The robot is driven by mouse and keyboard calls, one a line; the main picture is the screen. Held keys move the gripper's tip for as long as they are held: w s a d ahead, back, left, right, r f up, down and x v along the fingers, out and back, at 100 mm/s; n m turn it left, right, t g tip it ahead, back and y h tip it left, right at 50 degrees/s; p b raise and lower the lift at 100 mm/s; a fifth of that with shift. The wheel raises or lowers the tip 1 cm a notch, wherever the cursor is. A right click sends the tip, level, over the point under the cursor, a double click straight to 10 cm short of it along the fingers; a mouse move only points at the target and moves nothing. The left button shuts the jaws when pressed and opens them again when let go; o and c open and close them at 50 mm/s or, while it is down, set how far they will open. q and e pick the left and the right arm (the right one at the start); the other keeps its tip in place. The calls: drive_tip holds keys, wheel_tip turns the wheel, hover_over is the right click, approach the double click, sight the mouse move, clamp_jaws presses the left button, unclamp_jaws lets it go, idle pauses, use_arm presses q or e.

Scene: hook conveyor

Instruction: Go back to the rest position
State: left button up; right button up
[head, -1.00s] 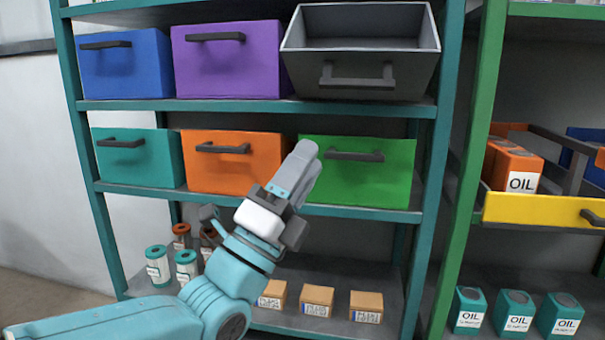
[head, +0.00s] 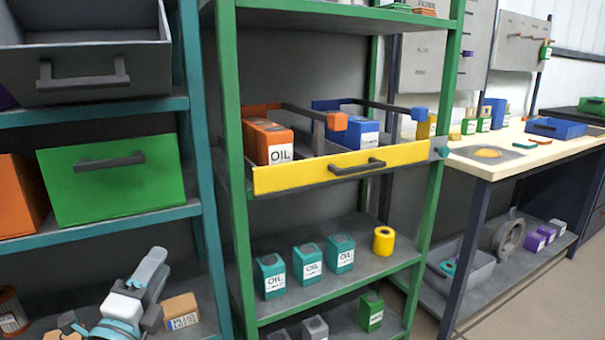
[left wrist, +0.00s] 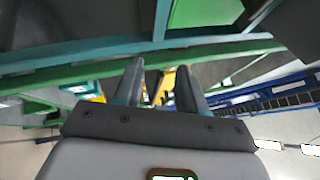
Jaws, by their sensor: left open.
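My left gripper (head: 149,272) shows at the lower left of the head view, in front of the teal shelf's bottom level. In the left wrist view its two dark fingers (left wrist: 160,85) stand apart with nothing between them. It is open and empty. Beyond the fingers the wrist view shows green and teal shelf beams at a slant, partly blurred. My right gripper is in neither view.
The green shelf (head: 232,150) holds a pulled-out drawer with a yellow front (head: 340,168), which sticks out. Teal oil cans (head: 308,264) stand below it. A green bin (head: 110,180) sits on the teal shelf. A workbench (head: 490,165) stands at right, with open floor before it.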

use_arm(q)
drive_tip(key=s+d+f+n+g, duration=0.1)
drive_tip(key=d+f+n+g, duration=0.15)
drive_tip(key=f, duration=0.85)
drive_tip(key=s+d+f+n+g+h, duration=0.15)
drive_tip(key=d+f+g, duration=0.25)
drive_tip(key=f, duration=0.8)
drive_tip(key=s+d+f+n+g, duration=0.1)
drive_tip(key=d+f+n+g, duration=0.25)
drive_tip(key=f, duration=0.75)
drive_tip(key=s+d+f+n+g+h, duration=0.1)
drive_tip(key=s+d+f+n+g, duration=0.3)
drive_tip(key=s+f+n, duration=0.5)
drive_tip(key=s+d+f+n+g, duration=0.1)
drive_tip(key=s+f+n+g, duration=0.5)
drive_tip(key=s, duration=0.5)
wheel_tip(320, 180, up, 31)
drive_tip(key=d+p, duration=0.1)
drive_tip(key=p, duration=3)
drive_tip(key=shift+s+r+n+g, duration=0.15)
drive_tip(key=shift+s+n+g, duration=0.15)
drive_tip(key=shift+n, duration=0.05)
